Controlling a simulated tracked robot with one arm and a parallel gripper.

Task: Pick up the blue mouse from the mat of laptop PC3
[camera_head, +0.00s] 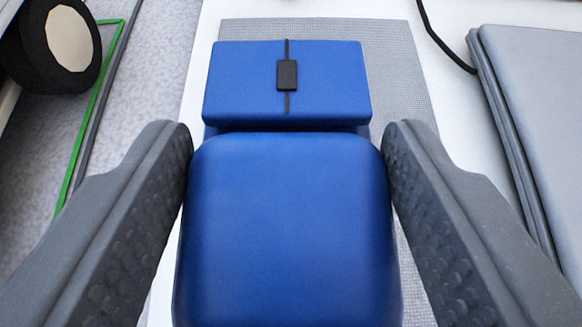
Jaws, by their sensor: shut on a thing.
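The blue mouse (288,230) fills the lower middle of the view, with a separate front part that carries a small black wheel (287,75) on a dark line. My gripper (288,150) has its two grey, dimpled fingers on the left and right sides of the mouse, shut on it. The grey mat (395,60) shows behind and to the right of the mouse. The near end of the mouse is cut off by the bottom edge. I cannot tell whether the mouse touches the mat.
A grey laptop-like slab (540,110) lies to the right on the white surface (455,110), with a black cable (437,38) running up from near it. At the top left is a black round wheel-like thing (70,40). A green strip (95,110) and speckled floor lie at the left.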

